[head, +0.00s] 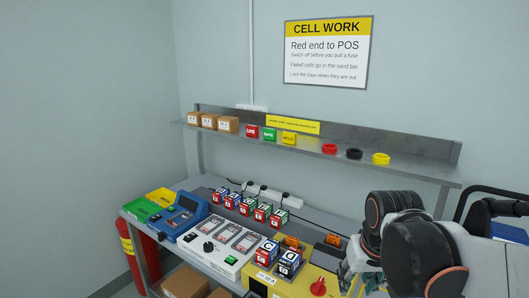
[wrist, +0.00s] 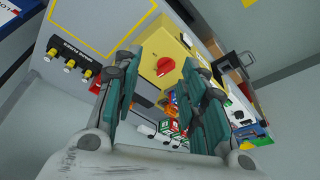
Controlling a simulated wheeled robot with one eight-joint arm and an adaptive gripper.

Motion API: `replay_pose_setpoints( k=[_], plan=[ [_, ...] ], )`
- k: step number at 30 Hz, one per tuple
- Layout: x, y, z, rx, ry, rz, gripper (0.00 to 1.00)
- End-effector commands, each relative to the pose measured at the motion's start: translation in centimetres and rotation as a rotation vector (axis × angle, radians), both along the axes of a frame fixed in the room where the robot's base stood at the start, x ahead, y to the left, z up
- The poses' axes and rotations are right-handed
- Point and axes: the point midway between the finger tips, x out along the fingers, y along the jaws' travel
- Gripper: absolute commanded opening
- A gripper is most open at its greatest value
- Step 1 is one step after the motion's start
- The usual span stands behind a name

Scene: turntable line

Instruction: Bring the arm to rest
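My arm (head: 420,250) is folded at the right front of the bench in the head view, and its dark, rounded links cover that corner. The gripper itself cannot be made out there. In the wrist view my gripper (wrist: 160,105) shows two teal-sided fingers standing well apart. Nothing is between them close by, so it is open and empty. Beyond the fingers are a yellow box with a red knob (wrist: 166,66) and the bench, seen tilted.
The bench carries a white charger panel (head: 207,246), a blue tester (head: 182,217), green and yellow bins (head: 142,209) and several labelled cells (head: 262,212). A yellow unit with a red knob (head: 318,287) stands near my arm. A shelf (head: 420,170) runs above. A red extinguisher (head: 128,250) stands at left.

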Motion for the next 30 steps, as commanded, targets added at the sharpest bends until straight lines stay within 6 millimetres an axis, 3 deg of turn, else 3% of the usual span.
replay_pose_setpoints(
  k=[7, 15, 22, 30],
  plan=[
    [-4.8, 0.3, 2.0, -0.003, -0.122, 0.01, 0.39],
    [-9.1, 0.6, 2.4, -0.006, -0.248, 0.019, 0.39],
    [-10.7, 0.7, 2.3, -0.007, -0.305, 0.023, 0.39],
    [-10.9, 0.7, 2.3, -0.007, -0.313, 0.024, 0.39]
  ],
)
